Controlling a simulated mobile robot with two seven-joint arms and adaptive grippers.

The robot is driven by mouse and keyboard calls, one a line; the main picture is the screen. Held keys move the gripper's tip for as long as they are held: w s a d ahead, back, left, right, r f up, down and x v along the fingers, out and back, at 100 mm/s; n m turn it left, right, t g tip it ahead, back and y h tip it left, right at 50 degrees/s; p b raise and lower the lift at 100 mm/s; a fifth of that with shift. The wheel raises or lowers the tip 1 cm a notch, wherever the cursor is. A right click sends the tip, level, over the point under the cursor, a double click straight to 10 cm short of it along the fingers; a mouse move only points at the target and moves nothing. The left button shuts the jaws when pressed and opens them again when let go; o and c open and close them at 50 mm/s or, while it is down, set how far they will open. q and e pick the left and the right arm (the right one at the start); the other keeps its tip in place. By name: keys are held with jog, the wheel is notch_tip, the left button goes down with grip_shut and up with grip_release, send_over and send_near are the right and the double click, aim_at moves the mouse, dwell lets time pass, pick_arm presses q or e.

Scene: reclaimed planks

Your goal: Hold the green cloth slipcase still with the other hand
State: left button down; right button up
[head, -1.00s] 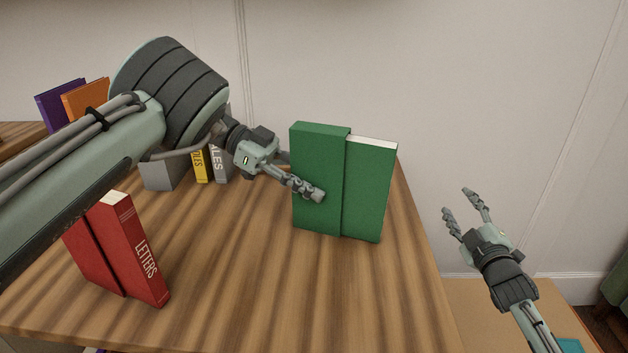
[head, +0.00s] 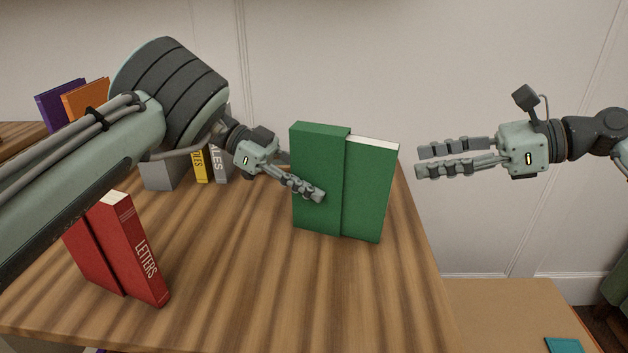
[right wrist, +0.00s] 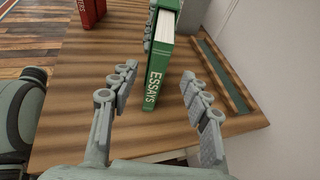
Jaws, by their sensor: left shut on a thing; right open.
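The green cloth slipcase (head: 317,160) stands upright on the wooden table, towards its right edge. My left gripper (head: 305,177) is shut on its left part, one finger across the front face. A green book (head: 369,190) with pale page edges sticks out of its right side; its spine reads ESSAYS in the right wrist view (right wrist: 153,85). My right gripper (head: 416,160) is open and empty, pointing left, just right of the book and apart from it. In the right wrist view its fingers lie either side of the spine. The slipcase's back is hidden.
A red slipcase (head: 84,258) with a red LETTERS book (head: 135,250) partly out stands at the front left. A yellow book (head: 202,165) and grey volumes stand behind my left arm. The tabletop (head: 250,280) in front of the green slipcase is clear. A wall is close behind.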

aim_at(365, 170)
jog(key=x, duration=1.1)
jog(key=shift+a+f, duration=0.3)
jog(key=shift+f, duration=0.15)
jog(key=shift+c, duration=0.4)
grip_shut()
jog(key=shift+r, duration=0.3)
jog(key=shift+a, duration=0.1)
